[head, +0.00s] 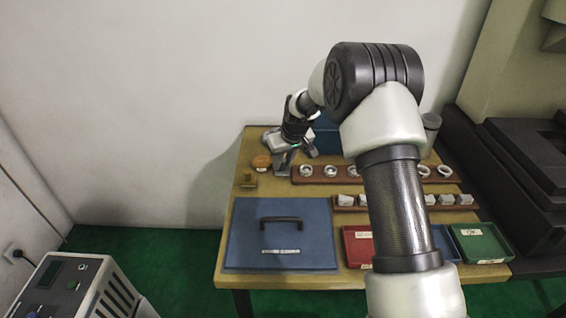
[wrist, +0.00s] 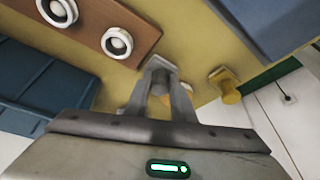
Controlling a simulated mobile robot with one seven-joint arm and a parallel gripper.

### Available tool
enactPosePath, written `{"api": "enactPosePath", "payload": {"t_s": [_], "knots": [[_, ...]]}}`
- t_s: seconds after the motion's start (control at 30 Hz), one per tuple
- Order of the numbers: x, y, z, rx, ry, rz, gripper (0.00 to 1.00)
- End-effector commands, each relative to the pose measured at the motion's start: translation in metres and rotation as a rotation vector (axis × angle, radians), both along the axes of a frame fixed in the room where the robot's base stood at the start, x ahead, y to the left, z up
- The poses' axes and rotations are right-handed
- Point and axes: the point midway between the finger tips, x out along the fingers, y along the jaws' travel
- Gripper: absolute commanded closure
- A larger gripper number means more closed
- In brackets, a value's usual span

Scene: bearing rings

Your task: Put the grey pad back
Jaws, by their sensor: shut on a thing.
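My gripper (head: 284,160) is at the back left of the table, low over the top, left of the ring rack. In the wrist view the gripper's fingers (wrist: 160,95) are shut on a small grey piece, which I take to be the grey pad (wrist: 160,64). It shows at the fingertips with the yellow table top behind it. I cannot tell whether it touches the table. The fingers partly hide it. In the head view the pad is too small to tell apart from the fingers.
A brown rack (head: 318,180) with several rings is right of my gripper; a rack (head: 348,208) of grey blocks is nearer. A brass piece (head: 247,179) stands close left, also in the wrist view (wrist: 228,86). A blue handled panel (head: 245,235) and red tray (head: 357,232) lie in front.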

Motion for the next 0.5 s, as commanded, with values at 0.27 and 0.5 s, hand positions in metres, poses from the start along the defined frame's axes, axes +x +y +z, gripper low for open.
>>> {"api": "enactPosePath", "payload": {"t_s": [0.27,0.5], "knots": [[-0.0001,0.0002,-0.0031,0.0,0.0,0.0,0.61],[-0.0003,0.0003,-0.0033,0.0,0.001,0.0,0.59]]}}
